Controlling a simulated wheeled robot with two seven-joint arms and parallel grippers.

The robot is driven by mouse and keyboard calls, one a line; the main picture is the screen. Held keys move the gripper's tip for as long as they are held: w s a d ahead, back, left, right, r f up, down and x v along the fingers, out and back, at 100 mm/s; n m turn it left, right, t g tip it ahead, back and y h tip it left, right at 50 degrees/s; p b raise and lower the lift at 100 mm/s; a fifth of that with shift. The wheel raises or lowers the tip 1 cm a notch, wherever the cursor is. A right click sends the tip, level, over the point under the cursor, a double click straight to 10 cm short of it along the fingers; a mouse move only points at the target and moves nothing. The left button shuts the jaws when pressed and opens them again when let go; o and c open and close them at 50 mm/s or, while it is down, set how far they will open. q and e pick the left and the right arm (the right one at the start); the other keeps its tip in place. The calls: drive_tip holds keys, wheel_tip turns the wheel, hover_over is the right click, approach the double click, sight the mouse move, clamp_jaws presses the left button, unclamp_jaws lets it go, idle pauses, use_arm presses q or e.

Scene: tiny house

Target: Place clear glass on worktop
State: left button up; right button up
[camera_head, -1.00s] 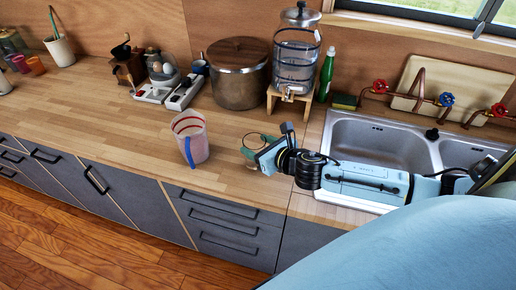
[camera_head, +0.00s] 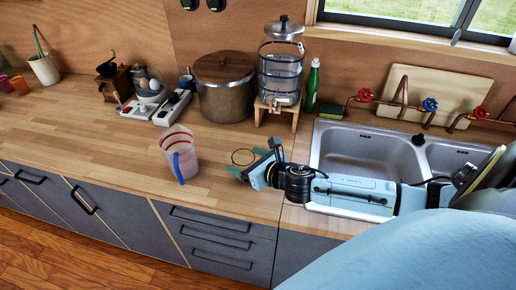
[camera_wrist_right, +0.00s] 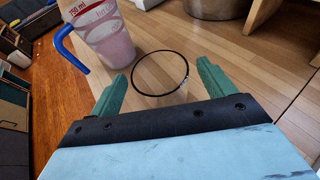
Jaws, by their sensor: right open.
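A clear glass (camera_head: 242,157), seen mainly as a thin dark round rim, stands on the wooden worktop (camera_head: 110,155). Its see-through body is hard to make out. My right gripper (camera_head: 250,164) is open beside it at the worktop's front part, left of the sink. In the right wrist view the glass rim (camera_wrist_right: 160,74) lies between and just beyond the tips of the two green fingers (camera_wrist_right: 162,76). I cannot tell whether the fingers touch it. My left gripper is not in view.
A measuring jug (camera_head: 180,152) with red bands and a blue handle stands close left of the glass. Behind are a large pot (camera_head: 224,90) and a water dispenser (camera_head: 281,75) on a wooden stand. The sink (camera_head: 370,150) is to the right. Worktop left of the jug is clear.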

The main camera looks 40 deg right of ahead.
drive_tip(key=v, duration=1.2)
